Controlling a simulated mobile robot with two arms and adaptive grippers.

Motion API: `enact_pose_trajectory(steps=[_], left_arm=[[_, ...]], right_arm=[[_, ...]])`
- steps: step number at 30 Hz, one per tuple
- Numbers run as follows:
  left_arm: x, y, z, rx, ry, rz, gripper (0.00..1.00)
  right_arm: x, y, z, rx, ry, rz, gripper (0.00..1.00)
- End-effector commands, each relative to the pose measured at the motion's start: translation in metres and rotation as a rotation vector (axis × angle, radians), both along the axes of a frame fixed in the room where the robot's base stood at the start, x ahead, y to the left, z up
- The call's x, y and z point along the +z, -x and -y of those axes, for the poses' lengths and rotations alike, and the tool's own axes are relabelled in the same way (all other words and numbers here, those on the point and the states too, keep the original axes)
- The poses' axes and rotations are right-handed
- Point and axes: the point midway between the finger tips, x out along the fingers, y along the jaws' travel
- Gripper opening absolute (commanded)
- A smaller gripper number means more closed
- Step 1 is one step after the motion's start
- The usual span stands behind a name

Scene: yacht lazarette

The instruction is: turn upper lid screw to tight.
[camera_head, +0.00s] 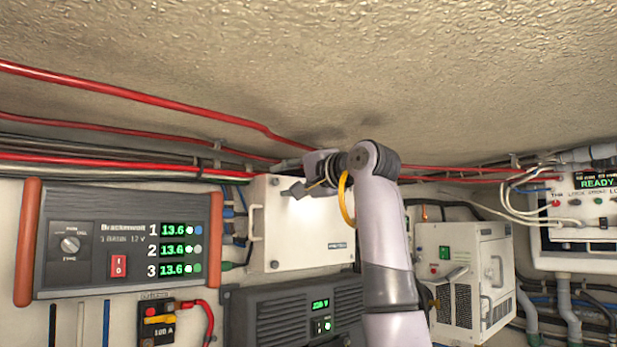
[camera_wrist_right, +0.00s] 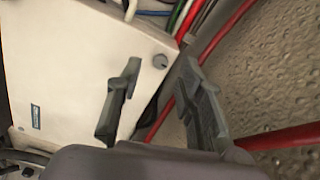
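A white box with a flat lid (camera_head: 305,235) hangs on the wall. The upper lid screw (camera_wrist_right: 160,61), a small grey round head, sits at the lid's corner near the red cables in the right wrist view. My right gripper (camera_head: 287,190) is at the box's upper edge in the head view. In the wrist view its two fingers (camera_wrist_right: 162,75) are open and apart, with the screw seen in the gap beyond them and nothing held. The screw's slot angle is too small to read. A lower lid screw (camera_head: 274,264) shows at the lid's lower left. My left gripper is out of view.
Red cables (camera_head: 270,132) run along the wall top under the rough ceiling. A panel with green readouts (camera_head: 130,240) is farther left; a dark vented unit (camera_head: 290,315) is below.

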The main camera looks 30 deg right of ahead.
Motion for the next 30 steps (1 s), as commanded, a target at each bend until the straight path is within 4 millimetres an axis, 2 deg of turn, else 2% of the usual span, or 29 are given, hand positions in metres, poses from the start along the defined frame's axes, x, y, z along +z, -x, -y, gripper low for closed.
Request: enact_pose_trajectory(steps=[9,15,20,30], left_arm=[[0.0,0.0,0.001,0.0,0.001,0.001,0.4],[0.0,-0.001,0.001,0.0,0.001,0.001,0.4],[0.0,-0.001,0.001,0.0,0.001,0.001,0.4],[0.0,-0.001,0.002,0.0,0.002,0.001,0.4]], right_arm=[[0.001,0.066,0.009,-0.002,0.0,0.005,0.34],[0.0,0.092,0.013,-0.002,0.001,0.003,0.34],[0.0,0.099,0.014,-0.001,0.0,0.0,0.34],[0.0,0.099,0.014,-0.001,0.0,0.0,0.34]])
